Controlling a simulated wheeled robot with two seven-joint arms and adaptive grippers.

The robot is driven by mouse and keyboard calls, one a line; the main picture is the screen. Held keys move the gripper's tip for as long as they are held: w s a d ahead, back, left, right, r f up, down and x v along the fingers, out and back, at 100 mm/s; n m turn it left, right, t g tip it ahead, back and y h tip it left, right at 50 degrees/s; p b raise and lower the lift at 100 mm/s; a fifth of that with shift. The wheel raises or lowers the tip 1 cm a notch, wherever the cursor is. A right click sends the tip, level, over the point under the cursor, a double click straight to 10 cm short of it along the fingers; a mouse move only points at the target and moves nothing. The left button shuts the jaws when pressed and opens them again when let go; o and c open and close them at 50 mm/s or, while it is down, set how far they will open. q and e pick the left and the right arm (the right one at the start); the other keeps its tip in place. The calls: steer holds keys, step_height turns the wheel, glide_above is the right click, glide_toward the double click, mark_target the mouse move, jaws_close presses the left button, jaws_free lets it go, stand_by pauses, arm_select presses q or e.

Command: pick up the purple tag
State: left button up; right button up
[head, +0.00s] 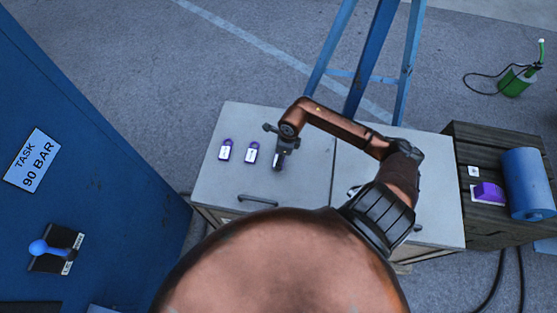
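Two purple tags with white labels, the left one (225,150) and the middle one (250,153), lie side by side on the pale cabinet top (232,122). A third dark purple tag (278,163) shows just to their right, directly below my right gripper (281,146). The gripper covers its upper part. I cannot tell whether the fingers are around it, touching it or above it, nor whether they are shut. My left gripper is not in view.
Blue stand legs (370,55) rise behind the cabinet. A dark wooden crate (485,145) at right bears a blue cylinder (528,183) and a purple block (488,192).

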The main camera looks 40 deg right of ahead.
steer(key=shift+w+f, duration=0.1)
steer(key=shift+f, duration=0.45)
steer(key=c, duration=0.8)
steer(key=shift+r, duration=0.15)
steer(key=shift+c, duration=0.2)
